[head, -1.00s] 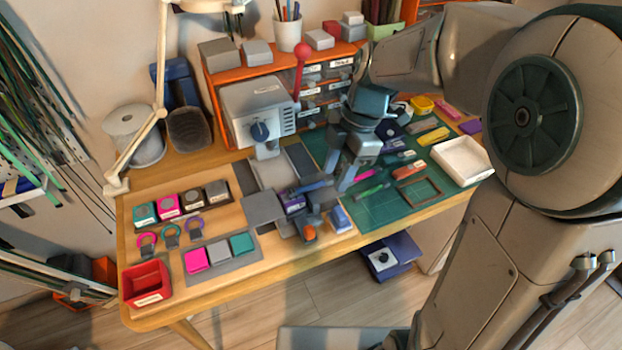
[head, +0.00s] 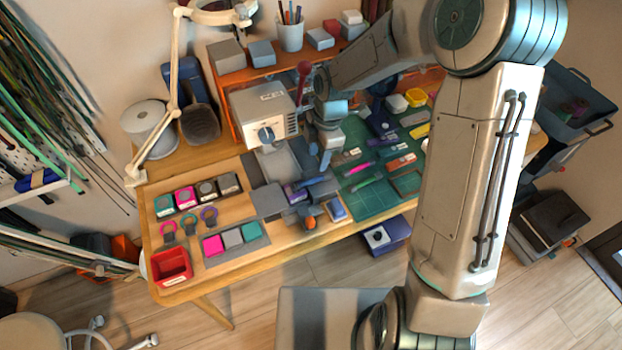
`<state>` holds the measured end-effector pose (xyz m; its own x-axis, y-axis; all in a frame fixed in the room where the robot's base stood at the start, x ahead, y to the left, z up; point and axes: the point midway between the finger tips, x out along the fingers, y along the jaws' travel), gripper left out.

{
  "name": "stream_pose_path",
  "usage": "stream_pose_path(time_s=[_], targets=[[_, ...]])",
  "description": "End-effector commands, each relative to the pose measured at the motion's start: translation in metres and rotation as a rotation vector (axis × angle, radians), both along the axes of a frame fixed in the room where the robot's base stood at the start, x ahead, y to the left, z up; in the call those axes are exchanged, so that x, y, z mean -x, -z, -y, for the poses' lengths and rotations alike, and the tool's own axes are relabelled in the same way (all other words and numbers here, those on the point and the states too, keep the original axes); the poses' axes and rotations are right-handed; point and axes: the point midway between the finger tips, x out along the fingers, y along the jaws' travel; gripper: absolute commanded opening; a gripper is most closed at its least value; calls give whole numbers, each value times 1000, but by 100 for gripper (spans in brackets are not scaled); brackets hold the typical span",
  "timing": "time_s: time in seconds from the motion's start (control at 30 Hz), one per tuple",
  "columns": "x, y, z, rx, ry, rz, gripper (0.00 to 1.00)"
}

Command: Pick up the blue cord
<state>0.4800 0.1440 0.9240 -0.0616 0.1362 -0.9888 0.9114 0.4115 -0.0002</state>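Many long thin cords (head: 55,75), mostly green and dark, hang on the wall rack at the far left in the head view. I cannot pick out a blue cord among them for sure. A small dark blue bundle (head: 38,180) lies on the rack's white rail below them; I cannot tell whether it is cord. My gripper (head: 327,160) points down over the middle of the workbench, right of the grey machine and far from the rack. Its fingertips are small in the picture, so whether they are open or shut is unclear. I see nothing hanging from it.
The wooden workbench (head: 230,280) holds a grey machine (head: 262,115) with a blue knob, an orange drawer unit, a green mat (head: 375,200) and a red bin (head: 171,267). A jointed lamp (head: 172,100) stands at the bench's left. Floor in front is partly clear; a stool stands lower left.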

Motion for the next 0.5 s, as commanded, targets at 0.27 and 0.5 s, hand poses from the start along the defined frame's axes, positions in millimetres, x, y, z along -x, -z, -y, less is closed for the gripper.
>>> stream_pose_path(time_s=[0.27, 0.5], targets=[[3, 29, -5, 0, -1, -1, 40], [11, 56, -13, 1, -4, -5, 40]])
